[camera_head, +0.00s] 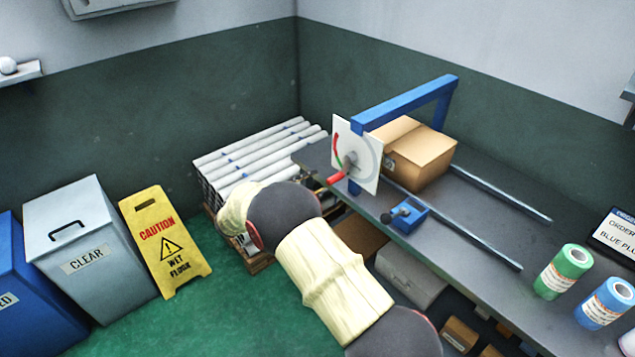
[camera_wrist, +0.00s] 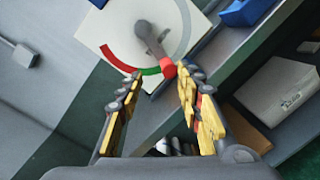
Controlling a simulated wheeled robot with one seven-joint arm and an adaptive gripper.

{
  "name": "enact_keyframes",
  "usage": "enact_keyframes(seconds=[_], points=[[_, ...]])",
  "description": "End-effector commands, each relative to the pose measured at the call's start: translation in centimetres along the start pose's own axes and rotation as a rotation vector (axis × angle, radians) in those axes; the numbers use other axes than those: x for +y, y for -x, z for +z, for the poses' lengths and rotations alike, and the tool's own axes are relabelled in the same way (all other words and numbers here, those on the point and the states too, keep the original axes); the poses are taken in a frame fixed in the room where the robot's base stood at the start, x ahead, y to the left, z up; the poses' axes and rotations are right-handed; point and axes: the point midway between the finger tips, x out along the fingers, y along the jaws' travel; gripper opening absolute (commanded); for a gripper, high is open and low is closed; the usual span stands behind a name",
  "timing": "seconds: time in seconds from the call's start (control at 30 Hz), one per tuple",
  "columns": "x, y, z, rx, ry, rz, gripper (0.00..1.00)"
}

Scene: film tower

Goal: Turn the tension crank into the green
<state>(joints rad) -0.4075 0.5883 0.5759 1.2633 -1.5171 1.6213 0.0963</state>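The tension crank is a grey arm (camera_wrist: 150,40) with a red knob (camera_wrist: 168,68), mounted on a white dial plate (camera_wrist: 110,32). In the head view the red knob (camera_head: 336,179) sticks out from the plate (camera_head: 370,166) at the table's left end. The dial has a red arc (camera_wrist: 118,60) and a green band (camera_wrist: 151,71); in the wrist view the knob overlaps the green band's right end. My gripper (camera_wrist: 158,74) is open, with yellow-padded fingers on either side. The knob shows between the fingertips, nearer the right one; contact cannot be told.
A blue frame (camera_head: 405,103) rises over the grey table (camera_head: 470,240), near a cardboard box (camera_head: 420,155) and a blue clamp block (camera_head: 409,215). White tubes (camera_head: 255,155) lie on a rack behind my arm. A yellow caution sign (camera_head: 165,240) stands on the green floor.

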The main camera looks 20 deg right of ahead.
Motion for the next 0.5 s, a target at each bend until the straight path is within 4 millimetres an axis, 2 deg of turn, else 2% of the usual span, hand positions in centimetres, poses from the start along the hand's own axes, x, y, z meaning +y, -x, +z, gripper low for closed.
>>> enact_keyframes(seconds=[0.5], points=[[-0.2, 3.0, 0.2, 0.002, 0.0, 0.002, 0.36]])
